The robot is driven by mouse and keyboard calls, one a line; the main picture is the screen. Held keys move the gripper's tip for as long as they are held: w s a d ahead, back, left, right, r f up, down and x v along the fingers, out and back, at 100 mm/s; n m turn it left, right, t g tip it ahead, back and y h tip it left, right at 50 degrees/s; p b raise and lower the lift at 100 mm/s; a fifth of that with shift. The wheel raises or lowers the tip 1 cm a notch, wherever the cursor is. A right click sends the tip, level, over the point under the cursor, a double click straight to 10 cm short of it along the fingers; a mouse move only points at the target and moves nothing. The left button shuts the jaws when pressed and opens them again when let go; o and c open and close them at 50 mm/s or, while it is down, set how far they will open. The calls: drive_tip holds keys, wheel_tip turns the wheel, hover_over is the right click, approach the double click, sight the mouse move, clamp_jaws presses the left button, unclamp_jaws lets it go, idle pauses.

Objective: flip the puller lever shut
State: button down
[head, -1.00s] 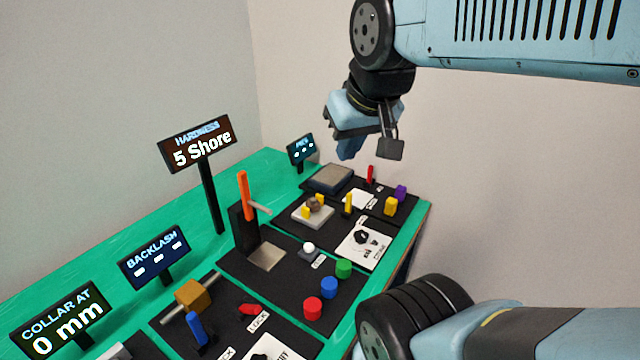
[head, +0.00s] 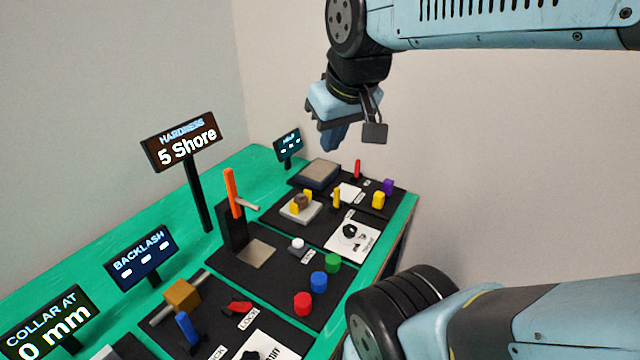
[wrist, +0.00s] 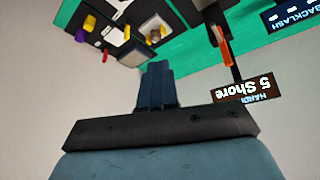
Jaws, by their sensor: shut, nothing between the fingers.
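The unit with two yellow jaws around a brown part on a pale base (head: 300,212) looks like the puller; its label is unreadable. A small yellow upright lever (head: 337,198) stands just right of it, likely the puller lever. The unit also shows upside down in the wrist view (wrist: 153,50). My gripper (head: 331,142) hangs in the air above the far end of the table, well apart from the lever. In the wrist view its blue fingers (wrist: 156,75) are together and empty.
A red lever (head: 357,169), a yellow block (head: 378,200) and a purple block (head: 388,186) stand near the yellow lever. An orange lever (head: 230,190) and the hardness sign (head: 180,142) rise nearer. Air around my gripper is clear.

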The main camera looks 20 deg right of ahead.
sight(337, 199)
drive_tip(key=w+d+f+n+g+h, duration=0.1)
drive_tip(key=w+f+n+g, duration=0.15)
drive_tip(key=w+n, duration=0.45)
drive_tip(key=w+d+f+n+g, duration=0.25)
drive_tip(key=w+n, duration=0.35)
drive_tip(key=w, duration=0.3)
drive_tip(key=w+d+f+n+g+h, duration=0.1)
drive_tip(key=w+f+n+g, duration=0.3)
drive_tip(key=w+f+n, duration=0.7)
drive_tip(key=shift+w+d+f, duration=0.6)
drive_tip(key=shift+w+d, duration=0.1)
drive_tip(key=shift+d, duration=0.2)
drive_tip(key=x, duration=1)
drive_tip(key=shift+s+d+f, duration=0.1)
drive_tip(key=shift+d+f, duration=0.05)
drive_tip(key=shift+s+d+r, duration=0.25)
drive_tip(key=shift+s+d, duration=0.45)
drive_tip(key=shift+s, duration=0.3)
drive_tip(key=shift+s+d, duration=0.4)
drive_tip(key=shift+s, duration=0.2)
